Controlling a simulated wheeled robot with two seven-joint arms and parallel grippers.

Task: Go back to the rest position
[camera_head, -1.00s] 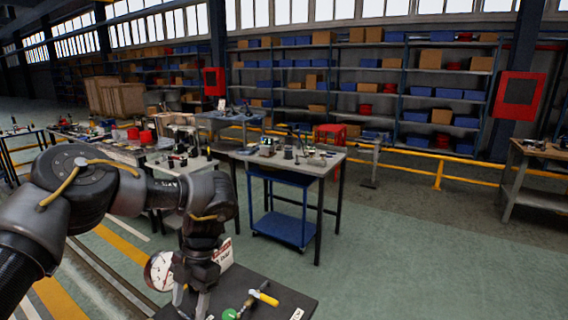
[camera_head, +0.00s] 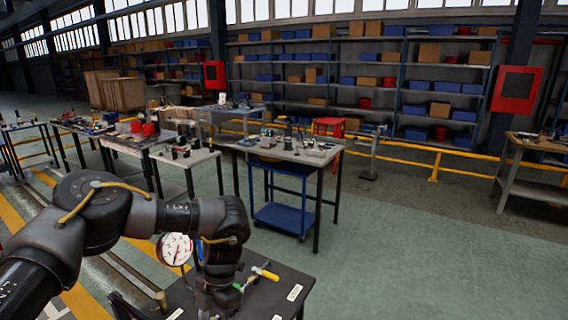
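My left arm comes in from the left, and its wrist hangs over a dark tabletop (camera_head: 268,296) at the bottom of the head view. My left gripper (camera_head: 215,304) points down at that tabletop, mostly hidden behind the wrist and cut by the lower picture edge. I cannot tell whether its fingers are open or shut. A round white pressure gauge (camera_head: 175,249) with a red needle stands just left of the wrist. A yellow-handled valve (camera_head: 265,273) is just right of it. My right gripper is out of view.
A workbench (camera_head: 313,157) with small parts stands ahead, with a blue cart (camera_head: 285,222) under it. More benches line the left, and another bench (camera_head: 540,146) is at the right. A yellow rail (camera_head: 436,166) runs before the shelves. The green floor (camera_head: 420,250) at right is clear.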

